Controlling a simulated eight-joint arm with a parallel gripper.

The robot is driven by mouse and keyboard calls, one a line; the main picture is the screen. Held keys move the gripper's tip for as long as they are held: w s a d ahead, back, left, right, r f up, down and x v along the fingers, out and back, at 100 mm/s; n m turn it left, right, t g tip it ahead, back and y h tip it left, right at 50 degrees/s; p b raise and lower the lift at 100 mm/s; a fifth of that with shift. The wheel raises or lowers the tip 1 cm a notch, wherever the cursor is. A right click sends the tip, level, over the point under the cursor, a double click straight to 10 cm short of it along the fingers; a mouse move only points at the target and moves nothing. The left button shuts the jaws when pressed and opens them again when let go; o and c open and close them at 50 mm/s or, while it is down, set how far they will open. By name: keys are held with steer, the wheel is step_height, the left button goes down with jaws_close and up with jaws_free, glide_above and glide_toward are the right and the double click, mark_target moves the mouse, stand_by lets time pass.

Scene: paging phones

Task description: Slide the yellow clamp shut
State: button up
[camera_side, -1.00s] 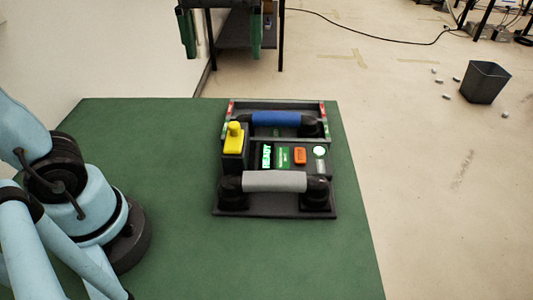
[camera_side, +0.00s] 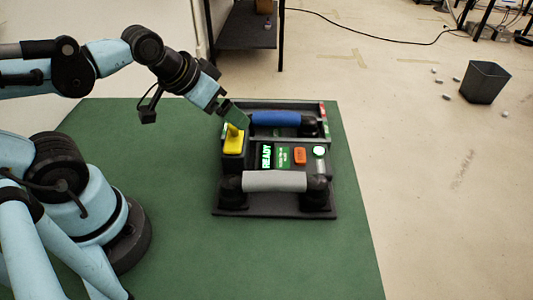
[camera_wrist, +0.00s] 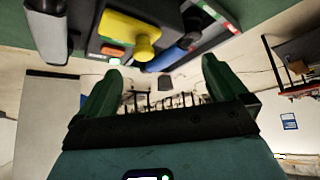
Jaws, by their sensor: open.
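The yellow clamp (camera_side: 233,139) sits on a dark block at the left side of the device, with a small knob standing up from it. In the wrist view the clamp (camera_wrist: 130,34) is at the top, just beyond my fingers. My gripper (camera_side: 228,110) is just behind and above the clamp in the side view. In the wrist view my gripper (camera_wrist: 160,75) has its two green fingers spread wide with nothing between them. In the side view the fingers partly overlap the clamp's knob, so I cannot tell whether they touch it.
The device carries a blue handset (camera_side: 276,118) at the back and a grey handset (camera_side: 274,181) at the front. An orange button (camera_side: 299,155) and a lit green READY display (camera_side: 266,157) lie between them. The green table (camera_side: 180,250) is clear in front. A bin (camera_side: 482,82) stands on the floor.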

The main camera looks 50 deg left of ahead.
steer(key=shift+c, duration=0.2)
steer(key=shift+c, duration=1.2)
steer(key=shift+w+a+r+g, duration=0.25)
steer(key=shift+a+r+g, duration=0.05)
steer(key=shift+a+g, duration=0.25)
steer(key=c, duration=0.5)
steer(key=a+m+g+h, duration=0.1)
steer(key=w+a+r+m+g+h, duration=0.2)
steer(key=a, duration=0.1)
steer(key=shift+a+r+g, duration=0.1)
steer(key=shift+r+g, duration=0.05)
steer(key=shift+g, duration=0.1)
steer(key=c, duration=0.9)
steer(key=a+m+h, duration=0.1)
steer(key=a+r+m+g+h, duration=0.1)
steer(key=a, duration=0.1)
steer(key=w+a+r+m+h, duration=0.1)
steer(key=a, duration=0.1)
steer(key=shift+w+r, duration=0.1)
jaws_close()
steer(key=shift+m+h, duration=0.7)
steer(key=x, duration=0.3)
steer(key=s+x, duration=0.1)
steer(key=x, duration=0.3)
steer(key=s+d+x, duration=0.1)
steer(key=x, duration=0.2)
steer(key=shift+d+r, duration=0.2)
steer(key=shift+s+d, duration=0.2)
steer(key=shift+d, duration=0.25)
